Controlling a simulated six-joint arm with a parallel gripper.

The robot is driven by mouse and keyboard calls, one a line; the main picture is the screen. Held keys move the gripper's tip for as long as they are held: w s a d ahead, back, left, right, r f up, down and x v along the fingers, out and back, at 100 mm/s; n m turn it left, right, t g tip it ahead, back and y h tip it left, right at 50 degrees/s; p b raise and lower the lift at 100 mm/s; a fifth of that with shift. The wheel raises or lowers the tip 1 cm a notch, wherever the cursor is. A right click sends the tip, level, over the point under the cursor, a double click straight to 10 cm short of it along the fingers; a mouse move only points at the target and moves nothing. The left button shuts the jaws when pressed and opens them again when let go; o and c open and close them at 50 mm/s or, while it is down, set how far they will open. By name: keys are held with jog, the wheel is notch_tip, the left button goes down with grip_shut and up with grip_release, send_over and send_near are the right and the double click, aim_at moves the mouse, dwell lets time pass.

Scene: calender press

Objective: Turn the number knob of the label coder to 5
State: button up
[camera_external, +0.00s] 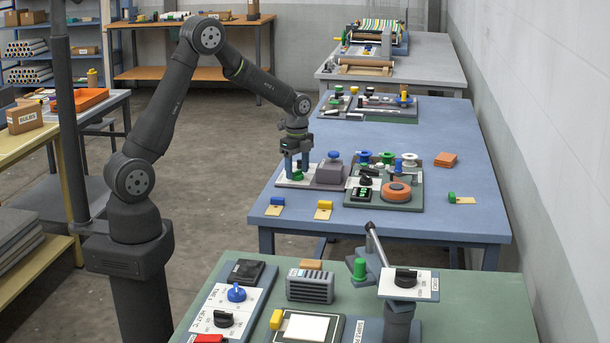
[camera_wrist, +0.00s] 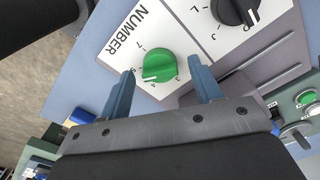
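The label coder (camera_external: 282,181) sits on the blue table, with a white plate and a grey block beside it. Its green number knob (camera_wrist: 160,66) is on the white plate marked NUMBER, in a ring of digits. A white pointer mark on the knob faces lower left in the wrist view; I cannot read its digit for sure. The knob (camera_external: 297,177) also shows in the external view. My gripper (camera_wrist: 161,72) is open and pointed down, a blue finger on each side of the knob with visible gaps. A black knob (camera_wrist: 236,10) is on the neighbouring white plate.
A grey block with a blue knob (camera_external: 334,155) stands right of the plate. Further right is a panel with spools and an orange round part (camera_external: 397,191). Yellow and blue tagged pieces (camera_external: 323,209) lie at the table's front. The table's right side is mostly clear.

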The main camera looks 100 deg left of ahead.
aim_at(297, 171)
notch_tip(297, 171, up, 17)
jog(key=shift+r, duration=0.2)
dwell(0.4)
jog(key=shift+f, duration=0.1)
dwell(0.4)
notch_tip(297, 171, down, 17)
jog(key=shift+f, duration=0.15)
dwell(0.5)
